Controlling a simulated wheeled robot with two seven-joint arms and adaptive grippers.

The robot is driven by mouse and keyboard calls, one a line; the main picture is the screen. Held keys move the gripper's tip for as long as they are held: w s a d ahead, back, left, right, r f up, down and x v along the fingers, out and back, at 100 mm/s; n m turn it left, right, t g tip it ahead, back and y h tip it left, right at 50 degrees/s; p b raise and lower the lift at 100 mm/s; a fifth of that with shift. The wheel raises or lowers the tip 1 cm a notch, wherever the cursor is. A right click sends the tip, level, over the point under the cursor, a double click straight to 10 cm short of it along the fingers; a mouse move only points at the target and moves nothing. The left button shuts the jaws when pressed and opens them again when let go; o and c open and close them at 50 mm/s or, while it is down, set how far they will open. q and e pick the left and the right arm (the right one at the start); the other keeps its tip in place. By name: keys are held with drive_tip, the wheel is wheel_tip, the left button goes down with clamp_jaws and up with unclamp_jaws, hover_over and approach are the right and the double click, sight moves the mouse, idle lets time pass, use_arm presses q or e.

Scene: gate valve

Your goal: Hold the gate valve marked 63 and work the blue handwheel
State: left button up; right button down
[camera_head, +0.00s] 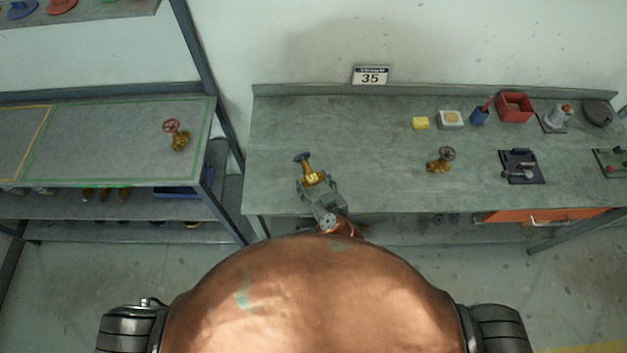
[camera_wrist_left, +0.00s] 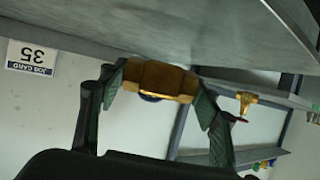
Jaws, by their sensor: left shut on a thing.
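A brass gate valve (camera_head: 313,177) with a blue handwheel (camera_head: 303,157) is at the left part of the workbench in the head view. My left gripper (camera_head: 320,187) is shut on its brass body. In the left wrist view the two finger pads of my left gripper (camera_wrist_left: 160,88) press on both sides of the brass body (camera_wrist_left: 158,77). Only a bit of the blue handwheel (camera_wrist_left: 150,97) shows there, behind the body. No 63 marking is legible. My right gripper is not in view.
Another brass valve (camera_head: 437,166) with a dark handwheel stands on the workbench (camera_head: 360,130). A red-wheeled valve (camera_head: 180,139) stands on the left shelf. A yellow block (camera_head: 420,123), a red bin (camera_head: 515,106) and a dark fixture (camera_head: 521,167) are at the right. The bench middle is clear.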

sight(313, 191)
use_arm(q)
drive_tip(key=shift+f, duration=0.8)
drive_tip(key=shift+f+b, duration=0.45)
drive_tip(key=shift+f, duration=1.2)
idle(1.2)
